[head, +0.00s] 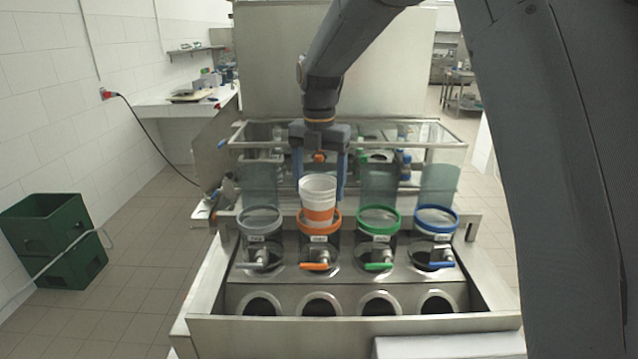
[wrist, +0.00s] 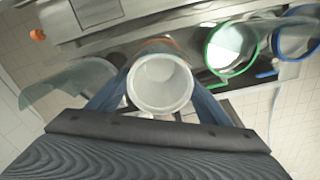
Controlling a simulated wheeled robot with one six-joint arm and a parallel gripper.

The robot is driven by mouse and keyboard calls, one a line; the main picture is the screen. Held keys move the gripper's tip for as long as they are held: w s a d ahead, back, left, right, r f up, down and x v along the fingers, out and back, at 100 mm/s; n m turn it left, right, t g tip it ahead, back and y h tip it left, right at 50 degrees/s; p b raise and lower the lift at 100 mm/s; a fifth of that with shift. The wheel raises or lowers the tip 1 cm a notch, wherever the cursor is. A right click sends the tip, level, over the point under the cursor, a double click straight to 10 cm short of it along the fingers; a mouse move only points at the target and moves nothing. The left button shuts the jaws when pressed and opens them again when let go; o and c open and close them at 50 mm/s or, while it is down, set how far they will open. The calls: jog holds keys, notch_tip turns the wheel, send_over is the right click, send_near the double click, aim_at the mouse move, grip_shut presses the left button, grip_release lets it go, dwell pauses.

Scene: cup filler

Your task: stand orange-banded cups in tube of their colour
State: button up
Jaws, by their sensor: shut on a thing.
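A white cup (head: 318,187) with an orange band is held upright between the two fingers of my gripper (head: 319,190). In the wrist view I look down into the cup's open white mouth (wrist: 160,83), with a blue finger on either side. In the head view the cup's lower part is at the orange-ringed tube (head: 318,232), overlapping its ring. I cannot tell how deep the cup sits in the tube. In the wrist view the cup hides most of the orange ring.
A grey-ringed tube (head: 260,220) stands to the left. A green-ringed tube (head: 378,220) and a blue-ringed tube (head: 436,220) stand to the right. Clear curved guards rise behind several tubes. Taps and round holes (head: 321,304) lie in front. Green crates (head: 52,240) stand on the floor.

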jog(key=o, duration=1)
jog(key=shift+f, duration=0.1)
notch_tip(320, 180, up, 12)
jog(key=b, duration=0.4)
